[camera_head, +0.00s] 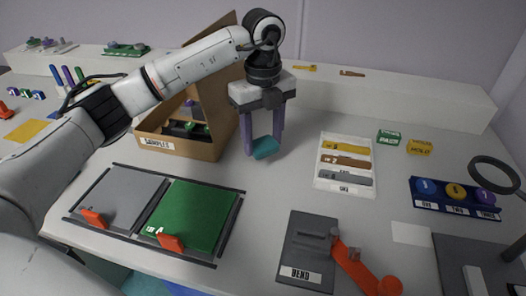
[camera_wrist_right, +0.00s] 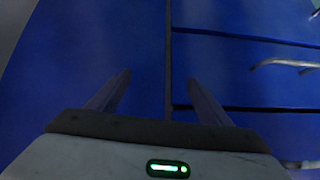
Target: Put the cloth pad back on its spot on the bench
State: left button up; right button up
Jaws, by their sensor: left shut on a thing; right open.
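My left gripper (camera_head: 262,143) is shut on a teal cloth pad (camera_head: 265,149) in the head view. The pad hangs between the fingertips, over the grey bench (camera_head: 285,185), between the cardboard box and the white card of strips. I cannot tell whether the pad touches the bench. My right gripper (camera_wrist_right: 158,85) is open and empty in the right wrist view, in front of dark blue drawer-like panels. It does not show in the head view. A bare white patch (camera_head: 411,234) lies on the bench at the right.
A cardboard box labelled SAMPLES (camera_head: 180,146) stands left of the gripper. The white strip card (camera_head: 344,163) lies to its right. In front are a grey and green plate frame (camera_head: 190,218) and the BEND block (camera_head: 309,250).

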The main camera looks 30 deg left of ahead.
aim_at(263, 142)
pick_arm(q)
jog(key=shift+f, duration=2)
jog(key=shift+f, duration=0.15)
jog(key=o, duration=1)
notch_tip(263, 142, up, 12)
jog(key=shift+r, duration=0.2)
